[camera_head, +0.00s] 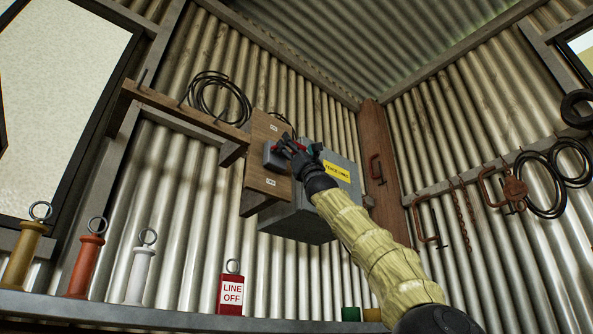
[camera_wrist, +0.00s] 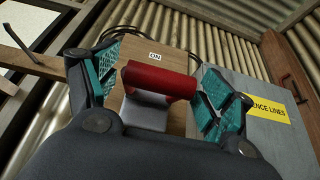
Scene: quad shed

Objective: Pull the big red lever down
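In the head view only a bit of red shows, mostly hidden by my gripper (camera_head: 286,147). In the wrist view my gripper (camera_wrist: 155,88) is open, with its teal-padded fingers on either side of the red grip. A gap shows between the left finger and the grip. The right finger is close to the grip's right end; I cannot tell whether it touches.
A grey box (camera_head: 343,186) with a yellow "fence lines" label stands just right of the board. A wooden shelf (camera_head: 180,118) with a cable coil juts out at left. A lower ledge (camera_head: 150,312) carries handled pegs and a red "LINE OFF" tag (camera_head: 231,292).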

